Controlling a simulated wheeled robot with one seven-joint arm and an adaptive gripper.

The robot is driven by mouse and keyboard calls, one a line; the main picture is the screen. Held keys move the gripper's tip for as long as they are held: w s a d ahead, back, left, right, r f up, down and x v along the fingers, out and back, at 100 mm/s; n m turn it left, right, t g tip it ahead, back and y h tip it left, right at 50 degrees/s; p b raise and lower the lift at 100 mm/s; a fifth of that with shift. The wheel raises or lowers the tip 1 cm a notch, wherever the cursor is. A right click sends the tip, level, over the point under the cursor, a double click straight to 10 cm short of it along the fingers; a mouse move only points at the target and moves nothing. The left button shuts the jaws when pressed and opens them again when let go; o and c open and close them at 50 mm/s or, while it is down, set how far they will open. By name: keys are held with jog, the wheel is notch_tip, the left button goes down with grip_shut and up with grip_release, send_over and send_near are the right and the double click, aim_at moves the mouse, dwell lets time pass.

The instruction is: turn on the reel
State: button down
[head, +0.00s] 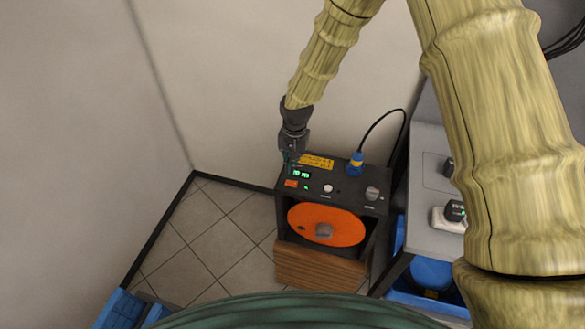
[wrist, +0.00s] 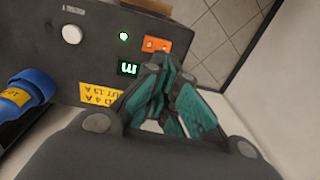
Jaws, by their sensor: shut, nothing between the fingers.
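The reel (head: 325,223) is an orange disc with a grey hub, set in the front of a dark box. The box's top panel (head: 345,186) carries an orange rocker switch (head: 291,183), a lit green display (head: 301,174) and a small lit green lamp (head: 306,187). My gripper (head: 289,162) is shut and empty, above the panel's back left corner near the switch. In the wrist view the orange switch (wrist: 157,45) sits just beyond my teal fingertips (wrist: 163,62), beside the green display (wrist: 128,68). I cannot tell whether the fingertips touch the panel.
A white button (head: 328,188), a grey knob (head: 372,193) and a blue plug (head: 355,163) with a black cable stand on the panel. A yellow label (head: 316,161) lies behind the display. A grey table (head: 430,185) is at right. Tiled floor (head: 205,235) is clear at left.

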notch_tip(320, 180, up, 9)
jog(key=a+b, duration=0.1)
jog(key=b, duration=0.2)
jog(key=shift+w+f, duration=0.2)
dwell(0.5)
